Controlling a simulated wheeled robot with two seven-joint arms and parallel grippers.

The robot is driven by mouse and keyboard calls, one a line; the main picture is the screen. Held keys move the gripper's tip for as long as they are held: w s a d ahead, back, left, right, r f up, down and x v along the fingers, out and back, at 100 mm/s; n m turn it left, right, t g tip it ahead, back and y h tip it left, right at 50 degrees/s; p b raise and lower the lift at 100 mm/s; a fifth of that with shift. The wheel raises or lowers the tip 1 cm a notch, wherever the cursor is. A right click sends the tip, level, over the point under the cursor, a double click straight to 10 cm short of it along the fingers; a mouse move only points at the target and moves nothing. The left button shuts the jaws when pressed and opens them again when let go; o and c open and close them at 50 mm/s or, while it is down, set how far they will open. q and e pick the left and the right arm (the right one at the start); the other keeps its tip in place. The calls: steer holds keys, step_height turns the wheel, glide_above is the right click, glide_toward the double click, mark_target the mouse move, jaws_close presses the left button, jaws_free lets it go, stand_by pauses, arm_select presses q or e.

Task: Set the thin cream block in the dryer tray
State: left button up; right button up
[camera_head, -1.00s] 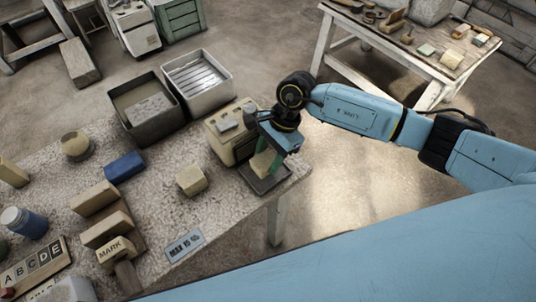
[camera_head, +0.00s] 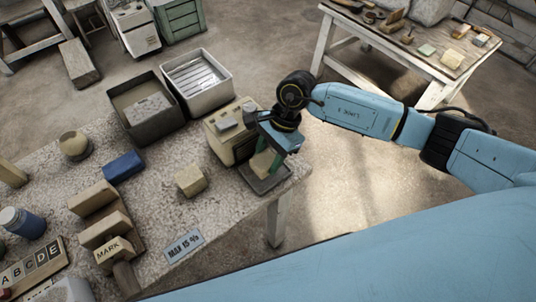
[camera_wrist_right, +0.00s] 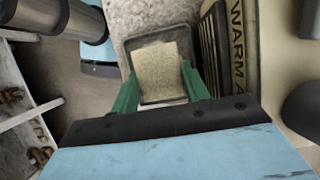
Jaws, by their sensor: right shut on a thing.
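The thin cream block (camera_head: 263,160) is between the green fingers of my right gripper (camera_head: 270,158), which is shut on it. In the right wrist view the block (camera_wrist_right: 160,70) stands out between the two fingers (camera_wrist_right: 160,92), over the dark-rimmed dryer tray (camera_wrist_right: 148,38). In the head view the tray (camera_head: 268,186) sits at the table's right corner, in front of the cream dryer (camera_head: 222,143). The block is over or in the tray; I cannot tell whether it touches the tray floor. My left gripper is not in view.
The dryer's side, lettered "WARM" (camera_wrist_right: 237,45), stands close beside the right finger. A small cream block (camera_head: 190,180) lies left of the tray. A dark bin (camera_head: 170,128) and a white bin (camera_head: 215,101) stand behind. The table edge is close to the tray.

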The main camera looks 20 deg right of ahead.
steer(key=shift+f+b, duration=0.95)
steer(key=shift+f, duration=0.1)
steer(key=o, duration=1.2)
steer(key=shift+r+p, duration=1.15)
steer(key=shift+r, duration=0.85)
steer(key=shift+s, duration=0.1)
